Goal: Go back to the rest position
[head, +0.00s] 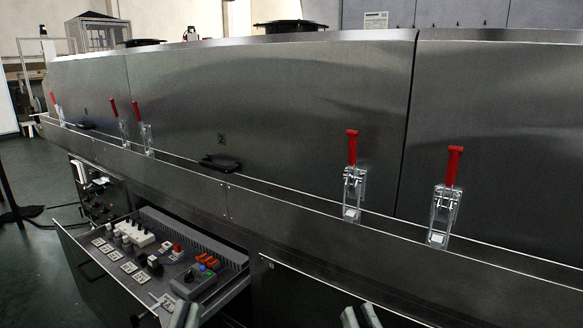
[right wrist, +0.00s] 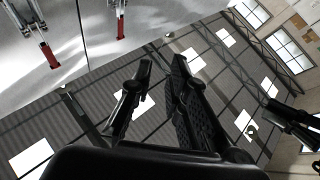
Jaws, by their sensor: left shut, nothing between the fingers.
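The tips of my left gripper (head: 186,314) show at the bottom edge of the head view, close together and empty, in front of the open drawer. The tips of my right gripper (head: 360,314) show further right at the same edge, a little apart. In the right wrist view the right gripper's two black fingers (right wrist: 161,72) stand apart with nothing between them. Most of both arms is out of the head view.
The long steel dryer (head: 270,110) crosses the view, with several red-handled latches (head: 353,175) and a black handle (head: 220,163). Below it, a drawer (head: 85,258) of electrical parts stands pulled out, near the left gripper. Open green floor (head: 35,190) lies to the left.

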